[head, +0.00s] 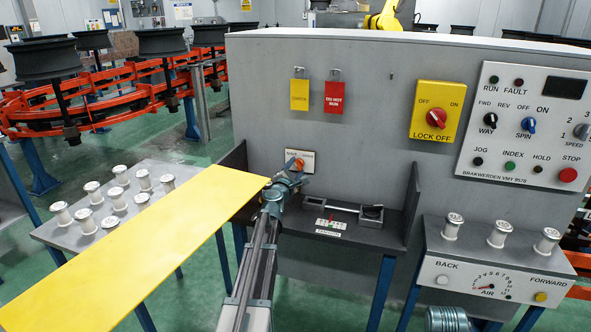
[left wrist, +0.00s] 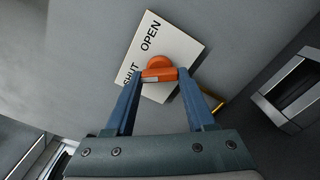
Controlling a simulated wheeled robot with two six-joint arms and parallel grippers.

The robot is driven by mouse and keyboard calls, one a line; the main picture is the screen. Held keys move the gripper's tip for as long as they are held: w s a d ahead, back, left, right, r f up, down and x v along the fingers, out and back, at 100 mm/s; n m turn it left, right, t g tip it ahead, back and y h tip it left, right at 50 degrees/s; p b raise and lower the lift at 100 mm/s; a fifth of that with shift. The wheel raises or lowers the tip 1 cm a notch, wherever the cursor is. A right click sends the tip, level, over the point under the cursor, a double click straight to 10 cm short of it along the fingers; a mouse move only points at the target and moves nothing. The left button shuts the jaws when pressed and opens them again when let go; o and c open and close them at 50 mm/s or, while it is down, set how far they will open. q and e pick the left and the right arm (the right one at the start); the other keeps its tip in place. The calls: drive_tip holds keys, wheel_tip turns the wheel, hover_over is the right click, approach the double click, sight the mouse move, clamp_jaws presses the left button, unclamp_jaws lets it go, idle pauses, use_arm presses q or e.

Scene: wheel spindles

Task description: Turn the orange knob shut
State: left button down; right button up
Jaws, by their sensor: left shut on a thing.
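The orange knob (head: 297,163) sits on a small white plate (head: 306,154) on the grey cabinet front. In the left wrist view the knob (left wrist: 158,65) has a rounded top and a bar across it. The plate (left wrist: 181,49) reads OPEN at its upper part and SHUT at its lower left. My left gripper (head: 290,177) is at the knob, its two blue fingers (left wrist: 160,82) shut on either side of the bar. The fingers hide part of the knob's lower edge. Where its pointer stands is unclear. My right gripper is not in view.
A long yellow panel (head: 150,245) slants in from the lower left, close beside my left gripper. A grey shelf (head: 385,232) with side walls lies below the knob. Yellow (head: 299,95) and red (head: 334,97) tags hang above. A control panel (head: 520,110) stands right.

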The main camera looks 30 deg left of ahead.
use_arm(q)
drive_tip(key=shift+n, duration=0.9)
drive_tip(key=shift+s, duration=0.1)
drive_tip(key=shift+c, duration=1.2)
unclamp_jaws()
drive_tip(key=v, duration=1.3)
drive_tip(key=shift+s+d, duration=0.2)
drive_tip(key=shift+s, duration=0.15)
